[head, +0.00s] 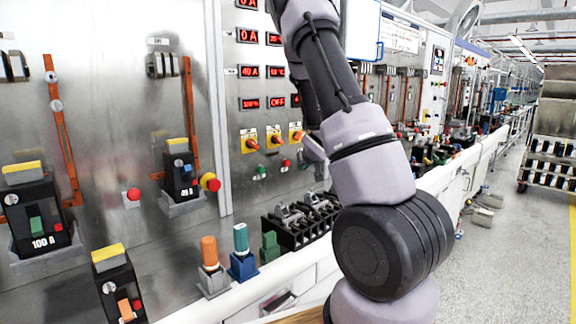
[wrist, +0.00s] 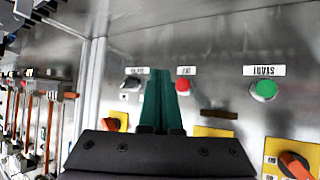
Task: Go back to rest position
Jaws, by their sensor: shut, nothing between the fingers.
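My gripper (wrist: 163,75) is shut and empty in the wrist view, its two teal fingers together in front of the metal control panel (wrist: 220,50). A red button (wrist: 183,87) shows beside the fingertips on the right, and a green button (wrist: 264,89) under a START label is farther right. The picture is upside down, so the label reads inverted. I cannot tell whether the fingers touch the panel. In the head view my arm reaches up and across the middle, and the gripper itself is mostly hidden behind it. The green button (head: 262,172) and red button (head: 286,163) also show there.
Orange knobs on yellow plates (head: 250,141) sit above the buttons, under red displays (head: 247,71). Breakers with yellow tops (head: 38,215) stand at left. A black terminal block (head: 300,228) and a white bench edge (head: 245,296) lie below. The aisle floor (head: 515,240) at right is clear.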

